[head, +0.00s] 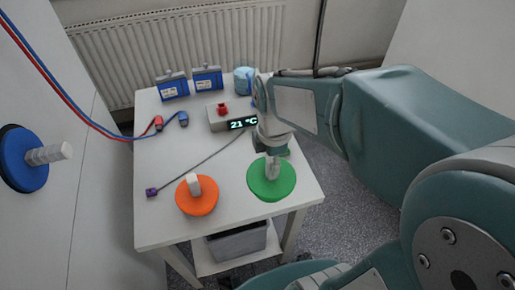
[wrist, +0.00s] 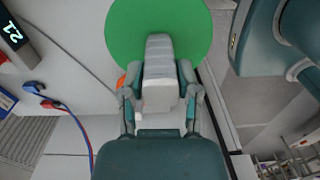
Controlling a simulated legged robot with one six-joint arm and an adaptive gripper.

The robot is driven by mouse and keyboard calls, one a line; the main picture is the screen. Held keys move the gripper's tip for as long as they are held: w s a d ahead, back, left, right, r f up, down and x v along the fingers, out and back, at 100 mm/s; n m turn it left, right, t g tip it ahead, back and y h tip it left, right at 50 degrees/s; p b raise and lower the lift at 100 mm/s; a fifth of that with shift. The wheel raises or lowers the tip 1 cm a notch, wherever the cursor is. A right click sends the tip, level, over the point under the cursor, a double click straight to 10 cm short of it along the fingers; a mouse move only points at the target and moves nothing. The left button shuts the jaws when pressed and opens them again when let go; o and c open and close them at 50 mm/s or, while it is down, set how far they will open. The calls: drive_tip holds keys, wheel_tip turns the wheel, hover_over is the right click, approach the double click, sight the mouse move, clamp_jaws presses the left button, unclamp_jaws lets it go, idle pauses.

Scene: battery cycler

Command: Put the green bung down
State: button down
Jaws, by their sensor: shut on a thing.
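The green bung (head: 271,181) is a round green disc with a pale handle, at the front right of the white table in the head view. In the wrist view the green disc (wrist: 160,30) fills the top middle, with its pale grey handle (wrist: 159,75) between my fingers. My gripper (wrist: 160,98) is shut on that handle; in the head view it (head: 272,160) comes down on the bung from above. I cannot tell whether the disc touches the tabletop.
An orange bung (head: 197,196) lies left of the green one on the white table (head: 165,220). A display box (head: 222,118) reads 21 °C. Two blue batteries (head: 207,78) and a blue-white roll (head: 244,80) stand behind. A blue bung (head: 24,160) is on the left wall. Red and blue cables hang nearby.

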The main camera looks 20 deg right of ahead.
drive_tip(key=w+f, duration=0.1)
drive_tip(key=w+d+f, duration=0.1)
drive_tip(key=w+f, duration=0.1)
drive_tip(key=w+d+f, duration=0.1)
drive_tip(key=w+f, duration=0.1)
drive_tip(key=shift+w+f, duration=0.15)
drive_tip(key=shift+w, duration=0.05)
drive_tip(key=f, duration=0.3)
drive_tip(key=w+f, duration=0.1)
drive_tip(key=shift+a+f, duration=0.15)
drive_tip(key=shift+a, duration=0.1)
drive_tip(key=shift+c, duration=1.7)
unclamp_jaws()
drive_tip(key=shift+a, duration=0.1)
